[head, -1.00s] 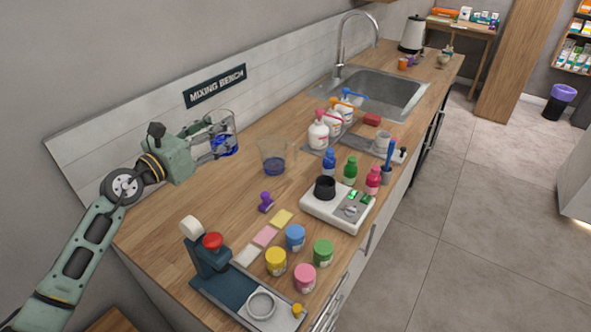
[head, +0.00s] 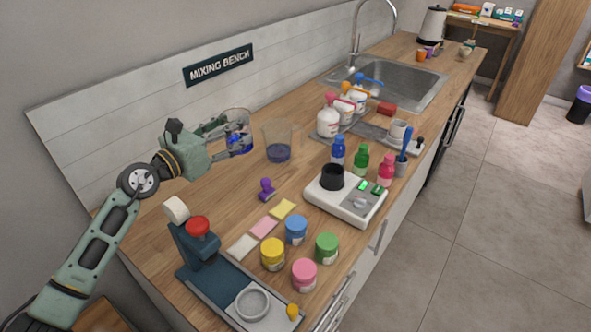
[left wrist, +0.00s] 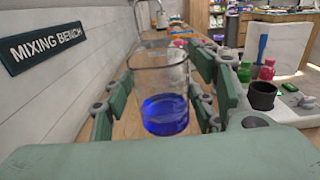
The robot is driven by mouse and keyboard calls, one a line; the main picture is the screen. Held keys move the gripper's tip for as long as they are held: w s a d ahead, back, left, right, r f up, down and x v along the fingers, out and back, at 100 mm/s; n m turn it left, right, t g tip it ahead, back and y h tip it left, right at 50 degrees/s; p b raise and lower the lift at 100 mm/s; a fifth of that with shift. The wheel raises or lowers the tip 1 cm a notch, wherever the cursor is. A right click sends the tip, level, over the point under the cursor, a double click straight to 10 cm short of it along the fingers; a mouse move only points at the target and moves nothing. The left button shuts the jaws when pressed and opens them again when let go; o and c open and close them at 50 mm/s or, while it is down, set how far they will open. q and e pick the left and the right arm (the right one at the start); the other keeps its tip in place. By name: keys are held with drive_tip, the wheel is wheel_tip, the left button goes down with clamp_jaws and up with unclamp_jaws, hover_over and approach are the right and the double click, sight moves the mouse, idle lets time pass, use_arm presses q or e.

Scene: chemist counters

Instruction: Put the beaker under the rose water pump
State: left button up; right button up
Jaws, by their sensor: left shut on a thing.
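My left gripper (head: 228,143) is shut on a clear glass beaker (head: 238,117) with blue liquid, held upright above the back of the counter. In the left wrist view the beaker (left wrist: 160,78) stands between the green fingers (left wrist: 165,98), its blue liquid in the lower part. Several white pump bottles stand in a row before the sink: one with a pink pump head (head: 328,122), one with an orange bar (head: 345,106), one with a blue one (head: 360,97). Their labels are too small to read. My right gripper is out of view.
A glass jug (head: 279,143) with dark liquid stands right of the held beaker, between it and the pumps. Small bottles (head: 361,160), a white hotplate (head: 347,205), coloured jars (head: 296,230) and a dark press (head: 198,245) are nearer. The MIXING BENCH wall lies behind.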

use_arm(q)
drive_tip(key=shift+f+b, duration=0.4)
drive_tip(key=shift+f, duration=0.35)
wheel_tip(320, 180, down, 10)
drive_tip(key=b, duration=0.2)
drive_tip(key=shift+b, duration=0.35)
drive_tip(key=shift+f, duration=0.15)
drive_tip(key=o, duration=1.3)
